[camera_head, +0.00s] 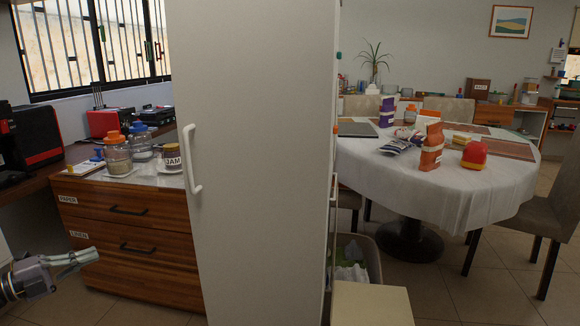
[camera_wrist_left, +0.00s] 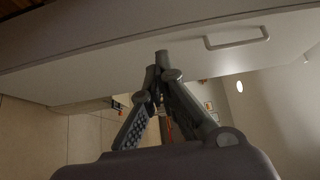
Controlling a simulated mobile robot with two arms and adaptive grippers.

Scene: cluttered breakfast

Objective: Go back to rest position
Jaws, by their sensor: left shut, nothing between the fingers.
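My left gripper (camera_head: 76,262) is at the lower left of the head view, in front of the lower drawer of the wooden cabinet (camera_head: 150,262). Its fingers are together and hold nothing. In the left wrist view the left gripper (camera_wrist_left: 160,58) also shows with its fingertips meeting. A large white door (camera_head: 255,240) with a white handle (camera_head: 190,160) fills the middle of the head view, to the right of the gripper. A white panel with a handle (camera_wrist_left: 237,38) shows above the fingers in the wrist view. My right gripper is not in view.
A round table (camera_head: 450,195) with a white cloth, packages and mats stands at the right. A grey chair (camera_head: 545,200) is beside it. A bin (camera_head: 360,260) stands right of the door.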

